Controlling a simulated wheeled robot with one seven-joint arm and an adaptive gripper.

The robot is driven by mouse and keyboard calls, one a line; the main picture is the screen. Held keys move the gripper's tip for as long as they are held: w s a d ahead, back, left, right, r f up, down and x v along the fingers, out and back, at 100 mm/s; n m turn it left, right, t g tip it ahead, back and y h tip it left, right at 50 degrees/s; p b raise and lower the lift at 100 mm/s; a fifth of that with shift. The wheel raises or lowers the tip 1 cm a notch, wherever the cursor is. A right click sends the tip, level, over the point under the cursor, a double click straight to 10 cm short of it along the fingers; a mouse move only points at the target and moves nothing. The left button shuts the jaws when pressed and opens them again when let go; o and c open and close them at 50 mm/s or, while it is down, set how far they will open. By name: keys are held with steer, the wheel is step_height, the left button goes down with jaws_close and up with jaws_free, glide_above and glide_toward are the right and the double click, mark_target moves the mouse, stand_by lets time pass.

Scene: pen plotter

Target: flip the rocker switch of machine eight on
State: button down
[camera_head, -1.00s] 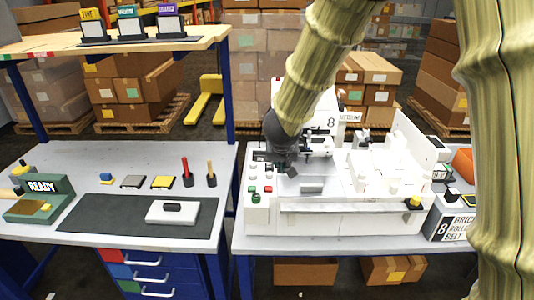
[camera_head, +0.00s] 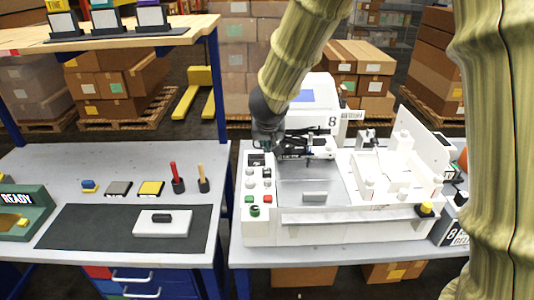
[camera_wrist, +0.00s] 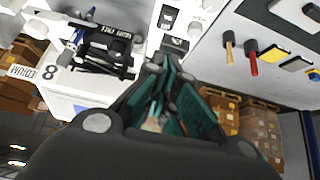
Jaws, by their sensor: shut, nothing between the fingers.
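Machine eight (camera_head: 345,232) is a white plotter with an "8" on its housing, on the right-hand bench. Its control strip (camera_head: 258,225) runs along its left side with knobs and green and red buttons. A small black fitting (camera_head: 257,160) at the strip's back end looks like the rocker switch; its on or off position is too small to tell. My gripper (camera_head: 264,145) is shut and empty just above that back end. In the wrist view the closed fingertips (camera_wrist: 158,62) point at the panel, close to a black fitting (camera_wrist: 177,43). Contact cannot be told.
The plotter's dark pen carriage (camera_head: 305,148) is close to the right of my gripper. A yellow-topped knob (camera_head: 426,209) is at the machine's front right. The left bench (camera_head: 75,165) holds a dark mat, a white block and small tools, with a gap between benches.

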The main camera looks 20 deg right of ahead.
steer(key=b, duration=0.5)
glide_above(266, 168)
steer(key=s, duration=0.3)
steer(key=f, duration=0.9)
steer(key=shift+w+a, duration=0.2)
steer(key=shift+w, duration=0.05)
steer(key=shift+s+f+b, duration=0.15)
steer(key=shift+f+b, duration=0.35)
steer(key=shift+f, duration=0.15)
steer(key=shift+s+f+b, duration=0.15)
steer(key=shift+f+b, duration=0.35)
steer(key=shift+f, duration=0.1)
steer(key=shift+a, duration=0.25)
